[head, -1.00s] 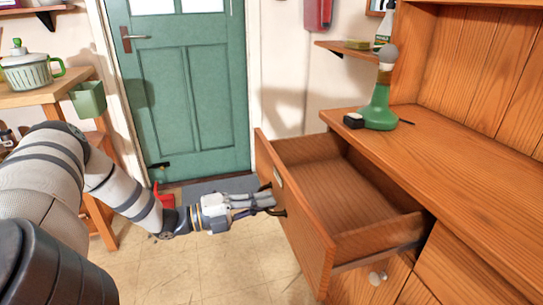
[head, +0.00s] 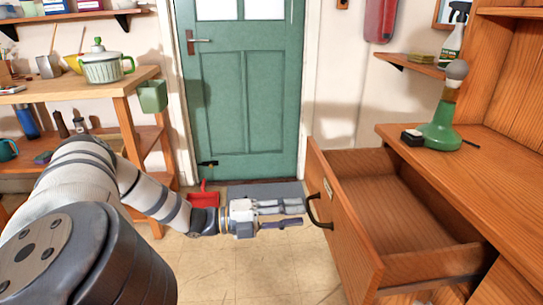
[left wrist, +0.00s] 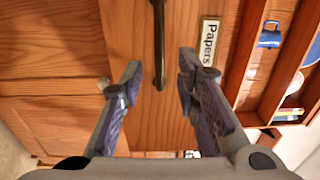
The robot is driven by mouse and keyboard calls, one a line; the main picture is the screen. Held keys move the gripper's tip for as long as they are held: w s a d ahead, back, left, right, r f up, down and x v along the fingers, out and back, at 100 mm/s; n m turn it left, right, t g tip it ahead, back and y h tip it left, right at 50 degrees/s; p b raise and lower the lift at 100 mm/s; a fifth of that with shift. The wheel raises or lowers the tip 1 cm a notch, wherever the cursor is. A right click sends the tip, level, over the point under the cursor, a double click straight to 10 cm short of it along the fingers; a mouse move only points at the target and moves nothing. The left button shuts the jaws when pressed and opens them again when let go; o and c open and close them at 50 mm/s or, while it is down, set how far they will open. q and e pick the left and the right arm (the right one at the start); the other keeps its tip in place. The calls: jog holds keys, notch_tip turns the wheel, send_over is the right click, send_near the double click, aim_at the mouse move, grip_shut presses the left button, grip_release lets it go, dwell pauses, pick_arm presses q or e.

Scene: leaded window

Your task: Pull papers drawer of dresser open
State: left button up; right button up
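The papers drawer (head: 345,235) of the wooden dresser (head: 490,180) stands pulled far out, and its inside looks empty. Its dark bow handle (head: 318,212) is on the front panel. In the left wrist view, the handle (left wrist: 158,45) is beside the "Papers" label (left wrist: 209,43). My left gripper (head: 302,213) is open and empty just left of the handle, fingers pointing at the drawer front. In the left wrist view, the fingers (left wrist: 160,82) are spread, with the handle ahead between them. My right gripper is not in view.
A green door (head: 245,110) is behind. A wooden table (head: 100,92) with a pot (head: 105,68) is at left. The floor before the drawer is clear.

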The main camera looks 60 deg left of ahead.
pick_arm(q)
jog(key=v, duration=0.7)
jog(key=shift+s+a, duration=0.15)
jog(key=shift+s, duration=0.15)
